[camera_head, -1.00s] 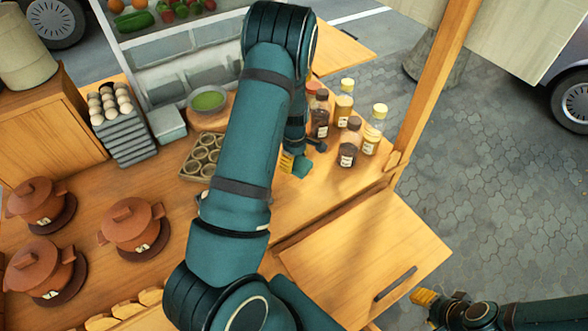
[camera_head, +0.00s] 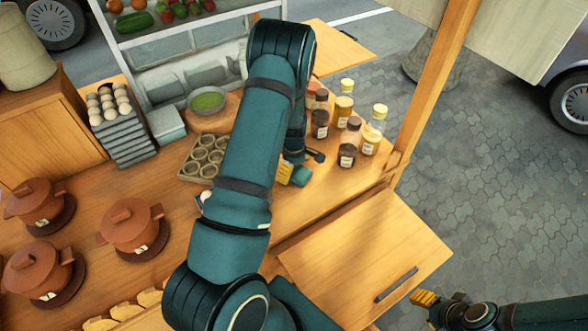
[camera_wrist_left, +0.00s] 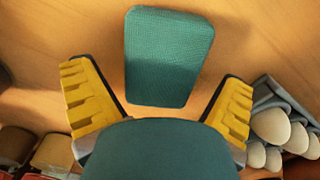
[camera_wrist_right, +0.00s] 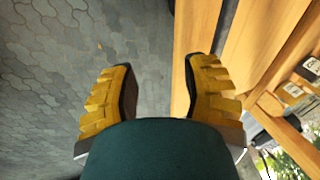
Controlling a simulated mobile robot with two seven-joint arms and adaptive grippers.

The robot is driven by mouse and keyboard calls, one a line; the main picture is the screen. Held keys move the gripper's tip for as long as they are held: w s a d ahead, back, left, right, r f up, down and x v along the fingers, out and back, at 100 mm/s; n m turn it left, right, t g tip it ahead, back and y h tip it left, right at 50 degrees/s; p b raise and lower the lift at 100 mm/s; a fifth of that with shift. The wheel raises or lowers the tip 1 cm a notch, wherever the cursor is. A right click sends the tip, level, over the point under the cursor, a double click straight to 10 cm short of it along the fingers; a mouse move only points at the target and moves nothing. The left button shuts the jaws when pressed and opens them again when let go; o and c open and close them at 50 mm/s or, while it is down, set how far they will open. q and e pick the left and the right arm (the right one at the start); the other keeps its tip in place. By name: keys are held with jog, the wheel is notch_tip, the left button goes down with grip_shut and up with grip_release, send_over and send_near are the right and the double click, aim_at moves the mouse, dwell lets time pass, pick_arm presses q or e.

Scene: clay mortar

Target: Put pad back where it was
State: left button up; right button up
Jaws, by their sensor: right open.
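The pad is a flat teal, textured block (camera_wrist_left: 168,55) in the left wrist view, on or just above the wooden surface. It lies ahead of my left gripper (camera_wrist_left: 155,80), whose yellow fingers are wide apart on either side; neither touches it. In the head view my left gripper (camera_head: 287,172) is over the counter near the bottles, mostly hidden behind my arm. My right gripper (camera_head: 424,298) is at the lower right, beyond the wooden flap. In the right wrist view its fingers (camera_wrist_right: 160,62) are apart and empty.
Several sauce bottles (camera_head: 346,155) stand right of my left gripper. A grey mould tray (camera_head: 190,168), a green bowl (camera_head: 208,101), stacked egg trays (camera_head: 122,138) and clay pots (camera_head: 132,226) occupy the counter. A wooden post (camera_head: 436,82) rises at right.

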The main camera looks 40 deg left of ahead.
aim_at(294, 169)
pick_arm(q)
jog(key=shift+r, duration=0.15)
jog(key=shift+r, duration=0.35)
notch_tip(294, 169, up, 11)
jog(key=p, duration=0.1)
jog(key=s+d+f+m+h, duration=0.1)
jog(key=s+d+f+m, duration=0.15)
jog(key=d, duration=0.35)
jog(key=s+d+f+m+t, duration=0.1)
jog(key=d+f+m, duration=0.3)
jog(key=d, duration=0.2)
jog(key=s+d+f+m+h, duration=0.1)
jog(key=s+d+f+m, duration=0.15)
jog(key=d, duration=0.35)
jog(key=s+d+m, duration=0.2)
jog(key=d, duration=0.2)
jog(key=s+d+m+h, duration=0.1)
jog(key=d+m, duration=0.2)
jog(key=d, duration=0.1)
jog(key=s+d+m+t, duration=0.1)
jog(key=s+d+m, duration=0.1)
jog(key=d+m, duration=0.1)
jog(key=shift+s+d+h, duration=0.3)
jog(key=shift+d+h, duration=0.1)
jog(key=shift+d, duration=0.35)
jog(key=shift+d+r, duration=0.1)
jog(key=shift+d, duration=0.1)
